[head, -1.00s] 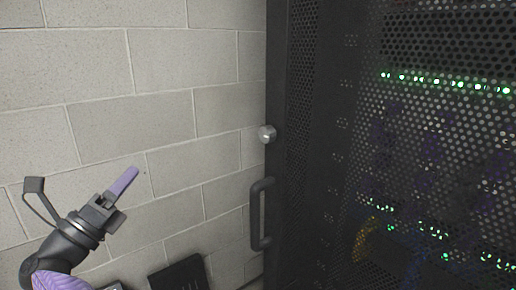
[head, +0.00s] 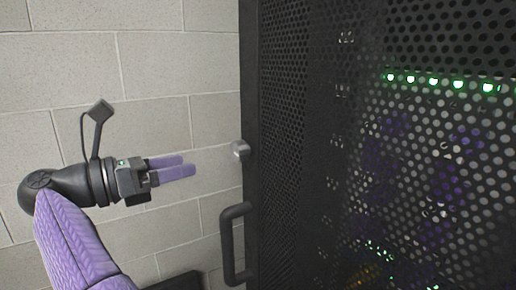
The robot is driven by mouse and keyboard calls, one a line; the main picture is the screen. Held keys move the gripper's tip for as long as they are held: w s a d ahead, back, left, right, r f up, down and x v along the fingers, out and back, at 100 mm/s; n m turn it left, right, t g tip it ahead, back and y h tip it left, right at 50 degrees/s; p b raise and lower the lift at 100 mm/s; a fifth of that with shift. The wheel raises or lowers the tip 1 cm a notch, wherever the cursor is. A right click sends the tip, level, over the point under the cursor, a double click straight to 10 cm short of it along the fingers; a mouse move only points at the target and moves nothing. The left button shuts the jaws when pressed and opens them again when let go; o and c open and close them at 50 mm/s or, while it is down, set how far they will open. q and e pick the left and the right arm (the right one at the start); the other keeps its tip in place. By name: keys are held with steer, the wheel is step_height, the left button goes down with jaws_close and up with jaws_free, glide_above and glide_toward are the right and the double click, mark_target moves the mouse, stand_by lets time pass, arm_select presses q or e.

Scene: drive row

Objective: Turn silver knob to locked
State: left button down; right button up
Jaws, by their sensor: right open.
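The silver knob (head: 240,150) is small and round and sits on the left edge of the black perforated rack door (head: 300,140). Its pointer or lock marking is too small to read. My right gripper (head: 189,167), with two purple fingers, is to the left of the knob and slightly lower in the picture. The fingers point right towards the knob, with a visible gap between them and it. The jaws are open and nothing is between them. My left gripper is out of view.
A dark vertical door handle (head: 228,245) projects just below the knob. A pale block wall (head: 80,65) fills the left side. Green lights (head: 424,79) show through the door mesh. A dark flat object (head: 180,283) lies low at the bottom.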

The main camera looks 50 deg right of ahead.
mark_target(234, 153)
steer(key=x, duration=0.9)
steer(key=shift+d, duration=0.25)
jaws_close()
